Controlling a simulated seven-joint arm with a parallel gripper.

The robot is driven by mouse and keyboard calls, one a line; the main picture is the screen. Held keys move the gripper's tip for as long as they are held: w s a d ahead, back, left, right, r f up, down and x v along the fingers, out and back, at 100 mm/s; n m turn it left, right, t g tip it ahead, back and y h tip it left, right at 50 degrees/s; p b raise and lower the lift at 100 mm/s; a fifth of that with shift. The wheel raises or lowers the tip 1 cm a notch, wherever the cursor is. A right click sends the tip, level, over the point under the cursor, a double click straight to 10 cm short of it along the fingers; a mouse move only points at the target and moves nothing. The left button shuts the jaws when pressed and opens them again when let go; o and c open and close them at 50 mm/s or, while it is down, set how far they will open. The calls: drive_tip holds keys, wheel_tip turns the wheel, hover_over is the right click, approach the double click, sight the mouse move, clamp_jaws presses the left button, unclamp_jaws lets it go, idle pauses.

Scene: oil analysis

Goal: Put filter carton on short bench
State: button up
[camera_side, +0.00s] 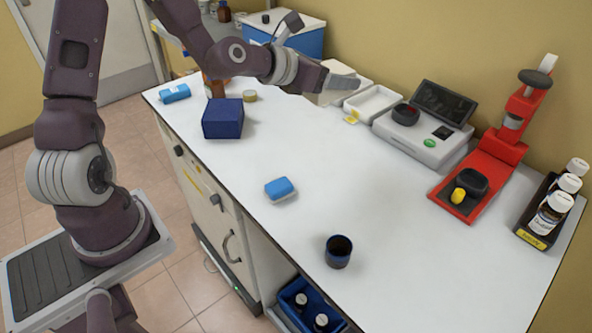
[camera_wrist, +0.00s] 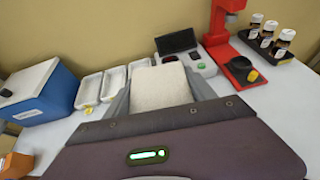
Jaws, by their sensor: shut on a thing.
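The filter carton appears to be the plain whitish box (camera_wrist: 160,86) between my fingers in the wrist view. My gripper (camera_wrist: 162,92) is shut on it, with one finger along each side. In the side view my gripper (camera_side: 340,82) is over the back of the long white bench (camera_side: 345,170), and a pale box face (camera_side: 322,97) shows beside the fingers. A second worktop (camera_side: 200,40) with bottles shows at the far upper left, partly hidden by my arm; I cannot tell if it is the short bench.
White trays (camera_side: 376,104), a grey instrument (camera_side: 425,130), a red press (camera_side: 490,165) and a bottle rack (camera_side: 545,215) line the wall. A blue cooler (camera_side: 308,43) stands behind my wrist. A navy box (camera_side: 223,119), blue packet (camera_side: 280,188) and dark cup (camera_side: 339,252) stand forward.

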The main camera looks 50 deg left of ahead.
drive_tip(key=shift+s+a+r+n+y, duration=0.15)
drive_tip(key=shift+a+r+n+y, duration=0.15)
drive_tip(key=shift+a, duration=0.35)
drive_tip(key=shift+s+a+r+n+y, duration=0.2)
drive_tip(key=shift+a+r+y, duration=0.15)
drive_tip(key=shift+a, duration=0.25)
drive_tip(key=w+d+f+m+h, duration=0.1)
drive_tip(key=d+f+m+h, duration=0.35)
drive_tip(key=d, duration=0.45)
drive_tip(key=m+g+h, duration=0.3)
drive_tip(key=m+h, duration=0.1)
hover_over(378, 208)
wheel_tip(378, 208, down, 7)
drive_tip(key=shift+d+n, duration=0.1)
drive_tip(key=shift+n, duration=0.15)
drive_tip(key=shift+f, duration=0.15)
wheel_tip(378, 208, down, 9)
drive_tip(key=shift+f, duration=0.2)
drive_tip(key=shift+f, duration=0.1)
drive_tip(key=shift+f, duration=0.15)
drive_tip(key=o, duration=1.4)
